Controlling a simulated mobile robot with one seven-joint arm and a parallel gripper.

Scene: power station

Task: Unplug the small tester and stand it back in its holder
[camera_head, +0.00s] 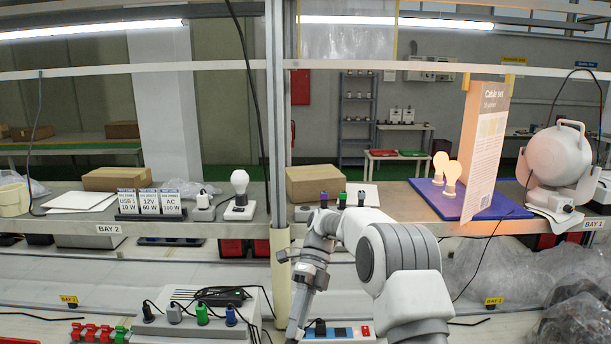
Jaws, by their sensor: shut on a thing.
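My gripper (296,318) points down at the bottom centre, at the end of my white and grey arm. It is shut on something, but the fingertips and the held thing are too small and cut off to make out. I cannot clearly identify the small tester or its holder. Just right of the gripper is a blue and white socket strip (343,331) with a black plug (320,327) and a red switch (365,331).
A white box (176,325) with several coloured plugs stands left of my gripper. Red and green clips (97,332) lie farther left. A black stand with labelled cards (150,203) and a bulb (239,186) are on the shelf. An upright post (279,250) stands behind my gripper.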

